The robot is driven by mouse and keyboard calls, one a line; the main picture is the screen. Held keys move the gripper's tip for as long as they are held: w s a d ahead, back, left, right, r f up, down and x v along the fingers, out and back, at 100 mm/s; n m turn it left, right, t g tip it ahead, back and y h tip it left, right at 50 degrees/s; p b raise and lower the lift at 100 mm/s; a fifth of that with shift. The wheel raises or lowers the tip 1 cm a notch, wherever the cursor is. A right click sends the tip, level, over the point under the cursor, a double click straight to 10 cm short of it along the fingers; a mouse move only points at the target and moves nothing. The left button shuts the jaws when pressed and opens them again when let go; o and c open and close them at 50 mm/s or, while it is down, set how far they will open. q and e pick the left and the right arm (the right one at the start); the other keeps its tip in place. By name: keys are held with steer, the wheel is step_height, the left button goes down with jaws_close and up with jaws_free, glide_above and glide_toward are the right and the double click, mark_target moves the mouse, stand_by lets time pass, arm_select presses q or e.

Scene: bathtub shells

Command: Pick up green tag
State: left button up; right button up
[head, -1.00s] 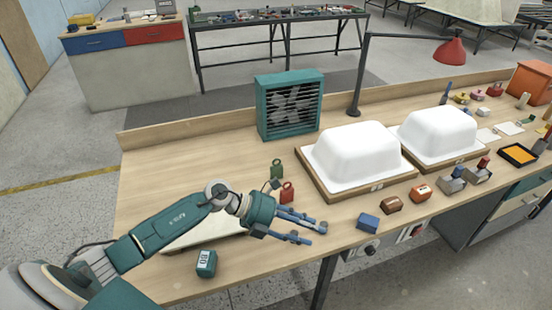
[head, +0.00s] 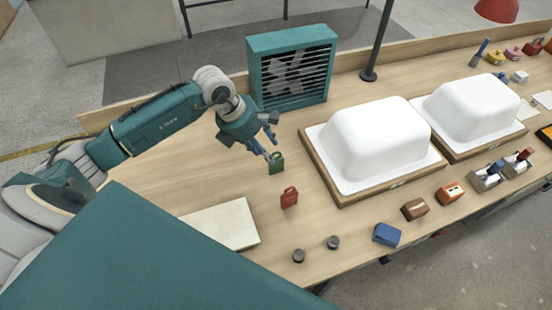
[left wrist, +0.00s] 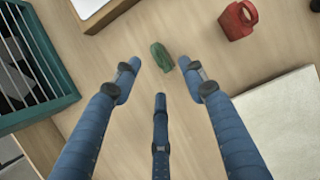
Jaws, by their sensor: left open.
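The green tag (head: 276,162) stands on the wooden bench between the teal fan and the red tag. It has a loop at its top. In the left wrist view the green tag (left wrist: 161,57) lies just beyond the fingertips, between the two outer ones. My left gripper (head: 264,145) is open, its blue fingers pointing down beside and above the green tag. In the left wrist view the gripper (left wrist: 159,76) has nothing between its fingers. I cannot tell whether a finger touches the tag. My right gripper is not in view.
A red tag (head: 289,198) stands close in front of the green one. The teal fan (head: 291,68) is behind the gripper. A white tub shell (head: 377,143) on a wooden base is to the right. A pale flat board (head: 222,226) lies in front.

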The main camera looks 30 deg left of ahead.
mark_target(276, 159)
arm_select(q)
steer(key=p+x, duration=0.1)
steer(key=x, duration=0.2)
steer(key=p+x, duration=0.2)
steer(key=x, duration=0.1)
steer(key=shift+w+d+f, duration=0.2)
steer(key=shift+w+d, duration=0.1)
steer(key=shift+d, duration=0.05)
steer(key=shift+f, duration=0.25)
steer(key=shift+c, duration=1)
steer(key=c, duration=0.8)
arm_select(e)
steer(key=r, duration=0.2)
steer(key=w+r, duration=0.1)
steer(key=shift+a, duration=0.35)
